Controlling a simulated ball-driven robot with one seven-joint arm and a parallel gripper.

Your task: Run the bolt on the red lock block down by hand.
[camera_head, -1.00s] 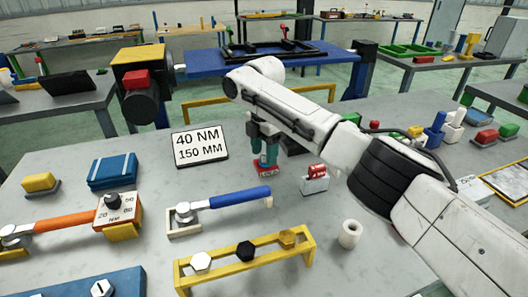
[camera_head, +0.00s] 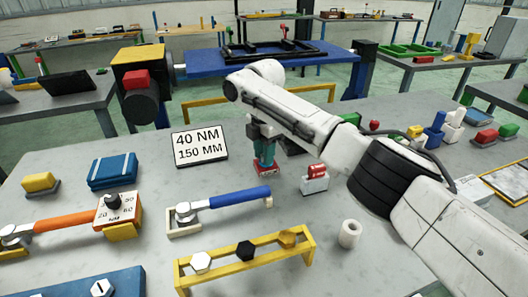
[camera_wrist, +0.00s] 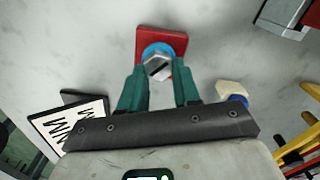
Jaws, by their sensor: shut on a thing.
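The red lock block (camera_wrist: 178,42) lies on the grey bench, seen from above in the wrist view. A blue ring (camera_wrist: 153,48) and a silver hex bolt head (camera_wrist: 159,68) stand over it. My gripper (camera_wrist: 161,76) has its two green fingers on either side of the bolt head and is shut on it. In the head view my gripper (camera_head: 264,162) points down at the bench, and a little of the red lock block (camera_head: 257,172) shows around the fingertips. The bolt is hidden there, and its thread is not visible.
A sign reading 40 NM 150 MM (camera_head: 200,146) stands left of my gripper. A blue-handled wrench (camera_head: 240,197) lies in front. A grey block with a red top (camera_head: 314,183) stands close on the right. A yellow rack with bolts (camera_head: 247,264) is nearer the front.

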